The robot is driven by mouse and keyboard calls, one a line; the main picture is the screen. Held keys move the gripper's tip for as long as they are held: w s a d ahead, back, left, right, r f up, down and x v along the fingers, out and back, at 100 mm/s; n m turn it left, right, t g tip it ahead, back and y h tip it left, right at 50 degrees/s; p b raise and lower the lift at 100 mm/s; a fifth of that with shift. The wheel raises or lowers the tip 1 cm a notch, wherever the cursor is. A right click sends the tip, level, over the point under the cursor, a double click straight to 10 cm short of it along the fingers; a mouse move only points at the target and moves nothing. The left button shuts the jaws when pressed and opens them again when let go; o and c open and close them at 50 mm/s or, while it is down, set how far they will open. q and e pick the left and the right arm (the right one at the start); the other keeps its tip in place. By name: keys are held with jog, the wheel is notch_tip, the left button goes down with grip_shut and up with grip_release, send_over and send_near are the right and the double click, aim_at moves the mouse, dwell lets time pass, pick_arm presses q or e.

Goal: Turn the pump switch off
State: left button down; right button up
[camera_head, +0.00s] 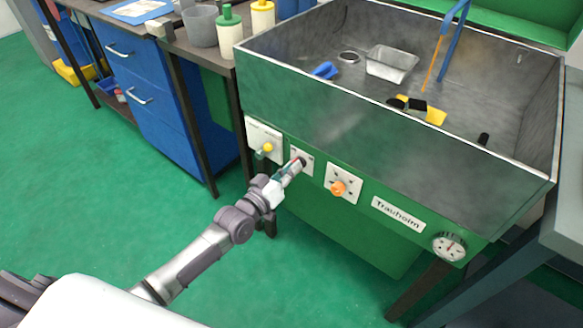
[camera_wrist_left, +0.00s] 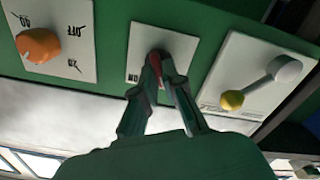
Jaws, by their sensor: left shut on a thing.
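The pump switch (camera_head: 303,161) sits on a small white plate (camera_head: 307,153) in the middle of the green front panel, and my left gripper covers most of it. My left gripper (camera_head: 297,167) reaches up to this plate from the lower left. In the left wrist view, the fingertips (camera_wrist_left: 156,68) are closed around the dark and red switch (camera_wrist_left: 158,56). An upside-down "ON" label shows beside the fingers on the plate (camera_wrist_left: 182,48). The switch's exact position is hidden by the fingers. My right gripper is not in view.
Left of the switch is a plate with a yellow-knobbed lever (camera_head: 266,148); right of it is an orange knob (camera_head: 338,188) on its own plate. A gauge (camera_head: 449,246) is farther right. The metal basin (camera_head: 390,150) overhangs above. The green floor (camera_head: 130,190) is open.

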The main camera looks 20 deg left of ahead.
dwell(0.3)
pick_arm(q)
jog(key=c, duration=1.3)
grip_release()
jog(key=shift+o, duration=0.2)
jog(key=shift+s, duration=0.1)
jog(key=v, duration=1.1)
jog(key=shift+s+a, duration=0.15)
jog(key=shift+s, duration=0.25)
